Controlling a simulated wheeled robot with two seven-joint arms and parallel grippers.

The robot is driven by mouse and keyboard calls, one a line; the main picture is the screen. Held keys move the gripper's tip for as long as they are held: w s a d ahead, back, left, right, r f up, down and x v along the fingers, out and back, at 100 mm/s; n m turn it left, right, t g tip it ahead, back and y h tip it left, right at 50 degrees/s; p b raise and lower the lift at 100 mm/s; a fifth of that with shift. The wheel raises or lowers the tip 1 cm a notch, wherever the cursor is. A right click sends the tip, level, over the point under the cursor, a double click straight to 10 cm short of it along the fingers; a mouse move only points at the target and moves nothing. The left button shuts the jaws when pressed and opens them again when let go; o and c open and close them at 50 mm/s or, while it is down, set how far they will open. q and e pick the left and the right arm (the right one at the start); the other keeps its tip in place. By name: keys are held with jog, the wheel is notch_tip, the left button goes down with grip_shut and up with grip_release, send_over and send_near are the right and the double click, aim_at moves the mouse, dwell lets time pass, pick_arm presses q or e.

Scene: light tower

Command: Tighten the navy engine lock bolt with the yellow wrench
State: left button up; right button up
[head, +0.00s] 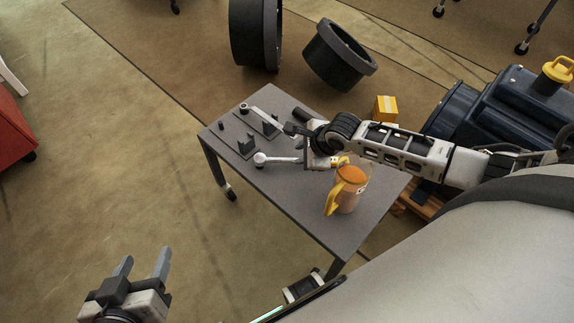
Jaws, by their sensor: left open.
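A pale wrench (280,159) with a round head lies over the grey table, and its right part passes behind my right gripper. A small yellow piece (341,161) shows just beyond the gripper, and I cannot tell whether it is this wrench's handle. My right gripper (300,147) is at the wrench shaft; whether its fingers are closed is unclear. A second pale wrench (264,115) rests on a dark stand further back. The navy engine (485,120) stands at the right; its lock bolt cannot be made out. My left gripper (143,264) is open and empty, low at the left.
An orange pitcher (350,190) with a yellow handle stands on the grey table (298,203), close to my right arm. A yellow box (385,109) sits behind the arm.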

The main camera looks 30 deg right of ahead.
aim_at(285, 159)
jog(key=b+x, duration=0.1)
jog(key=x, duration=0.3)
jog(key=shift+w+a+f+b, duration=0.1)
jog(key=shift+w+f+b, duration=0.2)
jog(key=shift+f+b, duration=0.15)
jog(key=b+x, duration=0.1)
jog(key=x, duration=0.1)
jog(key=b+x, duration=0.1)
jog(key=x, duration=0.1)
jog(key=shift+w+a, duration=0.15)
jog(key=shift+a, duration=0.1)
jog(key=shift+r, duration=0.1)
grip_shut()
pick_arm(q)
notch_tip(285, 159, down, 9)
jog(key=w+d+g, duration=0.1)
jog(key=d+g, duration=0.1)
jog(key=shift+w+f, duration=0.2)
pick_arm(e)
jog(key=shift+w, duration=0.1)
